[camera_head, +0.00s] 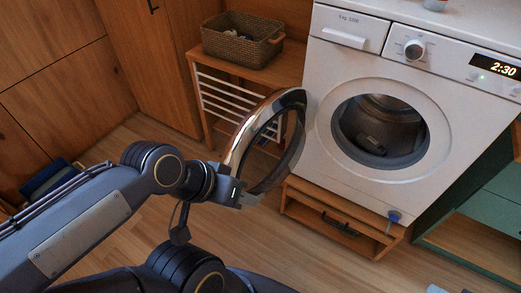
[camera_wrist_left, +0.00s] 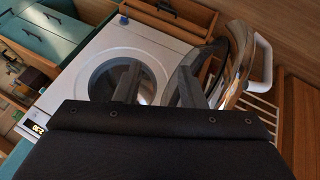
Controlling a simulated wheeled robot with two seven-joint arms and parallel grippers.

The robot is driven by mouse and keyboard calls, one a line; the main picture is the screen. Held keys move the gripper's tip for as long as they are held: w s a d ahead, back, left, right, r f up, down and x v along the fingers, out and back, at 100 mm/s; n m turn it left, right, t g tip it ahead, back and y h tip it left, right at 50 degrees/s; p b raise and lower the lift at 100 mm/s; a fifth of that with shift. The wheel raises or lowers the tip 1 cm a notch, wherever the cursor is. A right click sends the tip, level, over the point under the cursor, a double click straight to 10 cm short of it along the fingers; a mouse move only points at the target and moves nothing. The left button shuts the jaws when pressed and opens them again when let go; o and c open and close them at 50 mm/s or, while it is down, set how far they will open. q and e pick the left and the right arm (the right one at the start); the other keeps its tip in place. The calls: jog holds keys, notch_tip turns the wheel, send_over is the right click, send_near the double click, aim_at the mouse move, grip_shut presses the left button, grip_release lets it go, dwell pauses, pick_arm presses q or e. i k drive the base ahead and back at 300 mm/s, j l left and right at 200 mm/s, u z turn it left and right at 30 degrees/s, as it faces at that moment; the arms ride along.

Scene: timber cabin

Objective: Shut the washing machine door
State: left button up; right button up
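The white washing machine (camera_head: 330,75) stands at the right, its round opening (camera_head: 380,130) uncovered. Its round door (camera_head: 240,130), with a chrome rim, is swung out to the left of the opening. My left gripper (camera_head: 243,195) is at the door's lower left rim; whether it touches the rim is unclear. In the left wrist view, the two fingers of my left gripper (camera_wrist_left: 157,84) are apart with nothing visible between them. There, the door (camera_wrist_left: 238,62) is just right of the right finger, and the machine (camera_wrist_left: 100,48) is behind the fingers. My right gripper is not in view.
A wicker basket (camera_head: 242,40) sits on a wooden stand with a white rack (camera_head: 225,100), behind the door. A low wooden plinth (camera_head: 340,228) is under the machine. A green cabinet (camera_head: 480,205) stands at the right. The wooden floor at front is mostly clear.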

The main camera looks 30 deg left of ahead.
aim_at(280, 102)
jog(key=j+z, duration=0.2)
jog(key=j, duration=0.3)
jog(key=j+z, duration=0.2)
jog(key=j, duration=0.3)
jog(key=j+z, duration=0.2)
jog(key=j, duration=0.3)
jog(key=k+j+z, duration=0.2)
jog(key=j, duration=0.3)
jog(key=k+j+z, duration=0.2)
jog(key=j, duration=0.3)
jog(key=j+z, duration=0.4)
jog(key=j, duration=1.05)
